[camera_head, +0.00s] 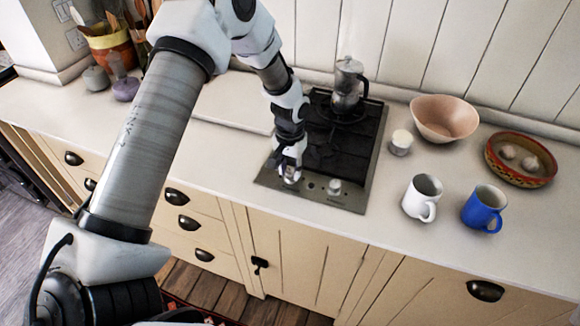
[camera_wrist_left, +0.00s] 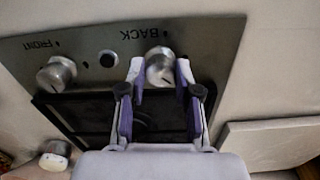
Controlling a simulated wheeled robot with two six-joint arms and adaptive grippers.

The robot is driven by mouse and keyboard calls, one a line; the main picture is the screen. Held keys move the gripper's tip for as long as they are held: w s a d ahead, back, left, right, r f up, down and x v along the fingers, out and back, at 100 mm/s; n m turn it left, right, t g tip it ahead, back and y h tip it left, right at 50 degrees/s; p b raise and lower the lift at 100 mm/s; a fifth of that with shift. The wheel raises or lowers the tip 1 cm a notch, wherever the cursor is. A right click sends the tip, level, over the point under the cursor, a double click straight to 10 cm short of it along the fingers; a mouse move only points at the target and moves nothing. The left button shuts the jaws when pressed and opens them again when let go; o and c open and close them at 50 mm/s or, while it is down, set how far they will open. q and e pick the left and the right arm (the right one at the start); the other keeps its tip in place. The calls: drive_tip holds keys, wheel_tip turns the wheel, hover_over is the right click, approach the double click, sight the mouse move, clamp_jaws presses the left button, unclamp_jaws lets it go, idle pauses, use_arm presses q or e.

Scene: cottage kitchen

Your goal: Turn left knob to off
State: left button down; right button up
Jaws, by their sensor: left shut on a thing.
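The hob (camera_head: 372,163) is a dark cooktop with a steel front strip set in the counter. Its left knob (camera_wrist_left: 160,68) is a round silver knob under the inverted word BACK in the left wrist view. My left gripper (camera_wrist_left: 160,75) has a finger on each side of this knob and is shut on it. In the head view my left gripper (camera_head: 289,174) points down at the hob's front left corner and mostly hides the knob. The right knob (camera_head: 335,187) stands free; it also shows in the left wrist view (camera_wrist_left: 57,73). My right gripper is not in view.
A moka pot (camera_head: 348,86) stands at the hob's back. A small white jar (camera_head: 401,145), a pink bowl (camera_head: 444,118), a white mug (camera_head: 421,197), a blue mug (camera_head: 484,208) and a patterned dish (camera_head: 520,178) stand to the right. A pale board (camera_head: 232,110) lies left of the hob.

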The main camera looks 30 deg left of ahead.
use_arm(q)
drive_tip(key=m, duration=0.4)
drive_tip(key=shift+f+m, duration=0.1)
drive_tip(key=shift+m, duration=0.2)
drive_tip(key=m, duration=0.4)
drive_tip(key=shift+m, duration=0.4)
drive_tip(key=c, duration=1)
unclamp_jaws()
drive_tip(key=shift+f, duration=0.1)
drive_tip(key=shift+o, duration=1)
drive_tip(key=shift+w, duration=0.15)
